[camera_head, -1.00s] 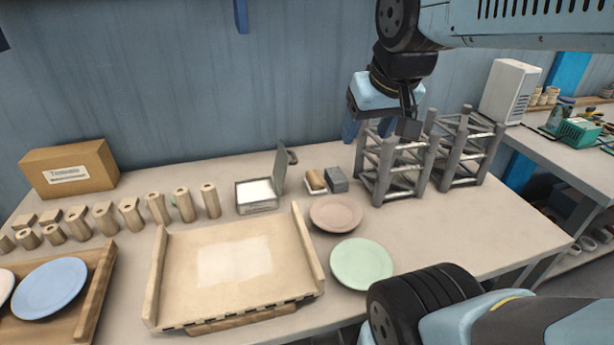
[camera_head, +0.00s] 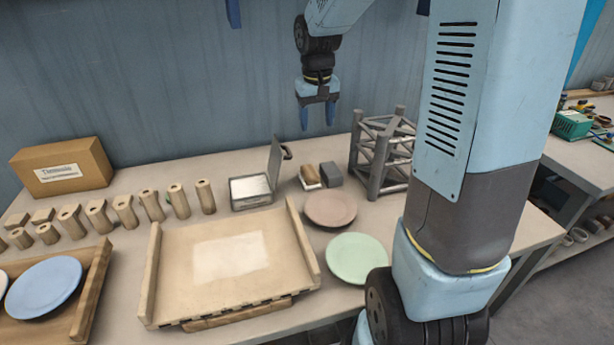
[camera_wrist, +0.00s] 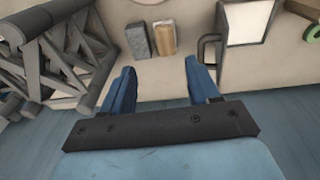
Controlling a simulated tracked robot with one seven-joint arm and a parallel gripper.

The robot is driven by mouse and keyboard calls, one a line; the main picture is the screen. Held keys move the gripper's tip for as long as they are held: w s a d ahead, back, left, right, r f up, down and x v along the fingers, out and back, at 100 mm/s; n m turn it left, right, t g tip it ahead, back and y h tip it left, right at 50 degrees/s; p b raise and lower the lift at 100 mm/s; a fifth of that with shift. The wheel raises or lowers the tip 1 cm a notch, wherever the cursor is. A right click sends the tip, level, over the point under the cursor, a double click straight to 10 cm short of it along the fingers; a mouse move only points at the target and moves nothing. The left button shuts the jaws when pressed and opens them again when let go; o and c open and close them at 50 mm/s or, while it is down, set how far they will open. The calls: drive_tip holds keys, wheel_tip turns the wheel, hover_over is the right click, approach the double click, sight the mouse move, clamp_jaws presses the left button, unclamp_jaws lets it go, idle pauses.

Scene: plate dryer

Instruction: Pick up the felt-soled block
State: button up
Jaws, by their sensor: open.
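Two small blocks stand side by side behind the pink plate. One is brown (camera_head: 309,173) with a pale layer under it; the other is dark grey (camera_head: 331,174). The pale layer suggests that the brown one is the felt-soled block, but I cannot confirm it. My gripper (camera_head: 318,126) hangs open and empty, fingers down, well above and behind the blocks. In the wrist view, the brown block (camera_wrist: 164,38) and the grey block (camera_wrist: 138,40) lie just beyond the open fingertips (camera_wrist: 160,70), roughly between them. Neither block is touched.
An open metal tin (camera_head: 250,188) with a raised lid stands left of the blocks. A grey strut rack (camera_head: 377,155) stands close on the right. Pink (camera_head: 330,209) and green (camera_head: 357,258) plates and a wooden tray (camera_head: 152,275) lie in front. The wall is close behind.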

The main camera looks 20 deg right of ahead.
drive_tip(key=g, duration=0.1)
hover_over(310, 170)
drive_tip(key=s, duration=0.1)
wheel_tip(310, 170, down, 6)
drive_tip(key=f, duration=1)
drive_tip(key=w+f, duration=0.1)
drive_tip(key=f, duration=0.4)
drive_tip(key=c, duration=0.7)
drive_tip(key=shift+r, duration=0.4)
drive_tip(key=shift+c, duration=0.2)
wheel_tip(310, 170, up, 3)
drive_tip(key=shift+f, duration=0.2)
drive_tip(key=s+d+r, duration=0.2)
drive_tip(key=s+r, duration=0.7)
drive_tip(key=s, duration=0.5)
drive_tip(key=shift+d+r, duration=0.3)
drive_tip(key=shift+r, duration=0.05)
